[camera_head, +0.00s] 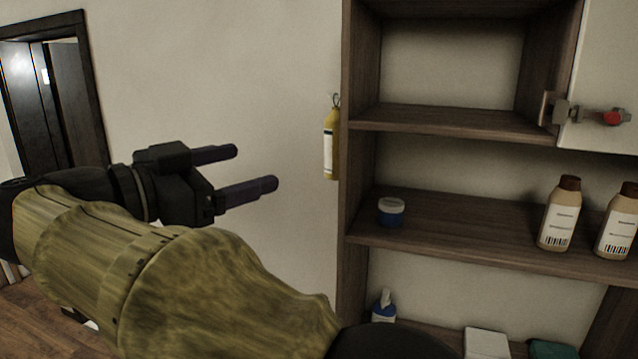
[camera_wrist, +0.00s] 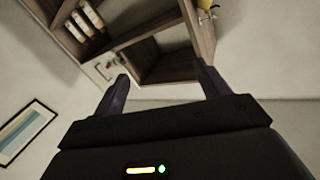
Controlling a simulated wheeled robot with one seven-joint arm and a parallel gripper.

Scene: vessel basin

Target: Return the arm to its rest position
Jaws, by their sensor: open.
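My gripper (camera_head: 258,170) is open and empty, raised at the left of the head view in front of the bare wall. Its two dark fingers point right, toward the wooden shelf unit (camera_head: 355,215), and stay apart from it. My arm's olive-patterned links fill the lower left. In the wrist view my gripper (camera_wrist: 160,88) shows two spread fingers with nothing between them but the shelf unit (camera_wrist: 150,28) and wall in the distance.
A yellow bottle (camera_head: 331,145) hangs on the unit's left side, near my fingertips in the picture. A blue jar (camera_head: 391,212) and two brown-capped bottles (camera_head: 559,222) stand on the middle shelf. A dark doorway (camera_head: 70,100) is far left.

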